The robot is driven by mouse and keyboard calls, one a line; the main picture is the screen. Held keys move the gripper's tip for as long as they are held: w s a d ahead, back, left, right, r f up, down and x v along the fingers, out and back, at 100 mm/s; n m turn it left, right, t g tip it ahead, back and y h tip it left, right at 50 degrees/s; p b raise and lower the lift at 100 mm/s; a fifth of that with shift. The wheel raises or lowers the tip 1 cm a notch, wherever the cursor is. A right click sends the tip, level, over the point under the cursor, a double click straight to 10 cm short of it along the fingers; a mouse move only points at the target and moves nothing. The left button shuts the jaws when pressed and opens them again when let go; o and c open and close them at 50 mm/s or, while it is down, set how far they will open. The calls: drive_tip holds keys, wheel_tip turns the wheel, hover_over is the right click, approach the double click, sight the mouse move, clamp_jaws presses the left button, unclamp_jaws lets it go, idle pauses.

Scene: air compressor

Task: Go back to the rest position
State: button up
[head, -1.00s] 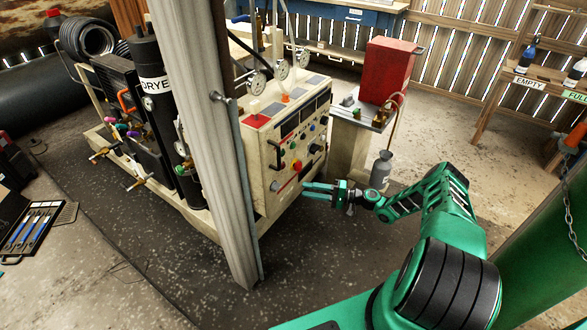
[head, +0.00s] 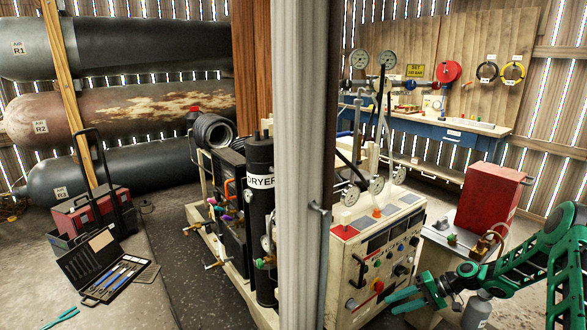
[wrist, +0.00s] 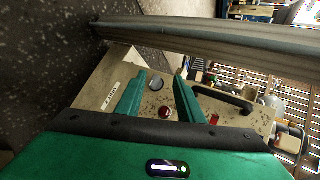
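My green gripper (head: 400,299) is at the lower right of the head view, beside the right side of the cream control panel (head: 352,258). In the wrist view my gripper (wrist: 168,84) has its two green fingers apart, with nothing between them. Beyond the fingers is the panel face (wrist: 150,105), with a red button (wrist: 166,113) and a black handle (wrist: 228,99). Part of my arm is cut off by the head view's right edge.
A wooden post (head: 305,170) stands in front of the compressor unit and crosses the wrist view's top. A red box (head: 490,200) on a stand and a grey bottle (head: 477,312) are near my arm. An open tool case (head: 108,268) lies on the left floor.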

drive_tip(key=s+d+r+g+h, duration=0.1)
drive_tip(key=s+d+r+h, duration=0.25)
drive_tip(key=s+r, duration=0.75)
drive_tip(key=s+d+r+g+h, duration=0.1)
drive_tip(key=s+d+r+h, duration=0.35)
drive_tip(key=r, duration=0.95)
drive_tip(key=s+a+r+m+h, duration=0.1)
drive_tip(key=s+r, duration=0.2)
drive_tip(key=s, duration=0.6)
drive_tip(key=s+r+m+h, duration=0.1)
drive_tip(key=s+r, duration=0.2)
drive_tip(key=s, duration=0.6)
drive_tip(key=s+a+r+m, duration=0.1)
drive_tip(key=s+r+m, duration=0.1)
drive_tip(key=s, duration=0.7)
drive_tip(key=shift+s+a+r+h, duration=0.35)
drive_tip(key=shift+r+h, duration=0.05)
drive_tip(key=shift+w+f, duration=0.25)
drive_tip(key=shift+w, duration=0.35)
drive_tip(key=shift+c, duration=0.4)
